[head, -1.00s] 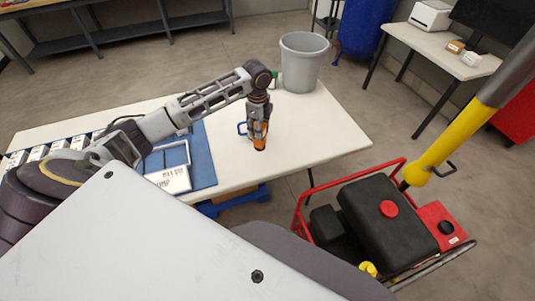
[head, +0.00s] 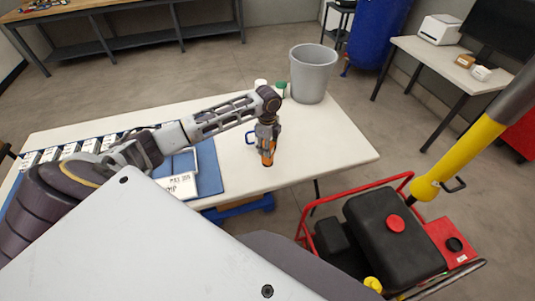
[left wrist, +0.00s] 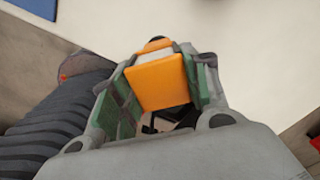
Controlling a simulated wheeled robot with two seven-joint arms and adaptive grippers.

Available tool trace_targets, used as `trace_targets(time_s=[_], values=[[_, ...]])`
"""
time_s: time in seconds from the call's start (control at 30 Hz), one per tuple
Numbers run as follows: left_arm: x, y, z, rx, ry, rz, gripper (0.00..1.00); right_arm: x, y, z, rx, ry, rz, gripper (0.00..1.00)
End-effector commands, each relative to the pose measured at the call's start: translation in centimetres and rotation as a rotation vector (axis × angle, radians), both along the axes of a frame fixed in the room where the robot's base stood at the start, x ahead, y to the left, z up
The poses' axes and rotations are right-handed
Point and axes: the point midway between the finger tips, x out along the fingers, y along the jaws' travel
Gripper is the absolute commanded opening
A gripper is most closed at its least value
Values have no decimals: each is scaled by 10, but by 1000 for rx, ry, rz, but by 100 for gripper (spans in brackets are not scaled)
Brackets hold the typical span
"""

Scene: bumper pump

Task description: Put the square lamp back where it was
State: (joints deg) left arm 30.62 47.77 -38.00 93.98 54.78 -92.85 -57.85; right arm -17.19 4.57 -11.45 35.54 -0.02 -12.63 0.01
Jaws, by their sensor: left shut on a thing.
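The orange, square-faced lamp (left wrist: 158,82) is between the fingers of my left gripper (left wrist: 160,88) in the left wrist view. A pale band and a dark end show at its far side. In the head view my left gripper (head: 267,140) points down over the white table, shut on the lamp (head: 267,155), whose dark lower end is low over the tabletop. I cannot tell if it touches the table. The fingers hide part of the lamp. My right gripper is not in view.
The white table (head: 325,150) is clear right of the lamp. A grey bin (head: 313,73) stands at its back, beside a green-topped container (head: 281,88). A blue mat (head: 207,170) with a framed panel lies left. A red-framed machine (head: 395,235) stands in front at right.

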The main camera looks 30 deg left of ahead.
Motion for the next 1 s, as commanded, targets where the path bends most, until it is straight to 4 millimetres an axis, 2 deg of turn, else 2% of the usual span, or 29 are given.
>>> trace_targets(time_s=[0.13, 0.53, 0.83, 1.0], values=[[0, 0, -9, 1, -1, 0, 0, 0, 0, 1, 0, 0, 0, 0], [0, 0, -13, 0, -1, 1, 0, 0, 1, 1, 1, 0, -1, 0], [0, 0, -41, 0, 0, 1, 0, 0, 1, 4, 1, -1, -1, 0], [0, 0, -47, 1, -2, 0, 0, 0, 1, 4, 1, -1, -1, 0]])
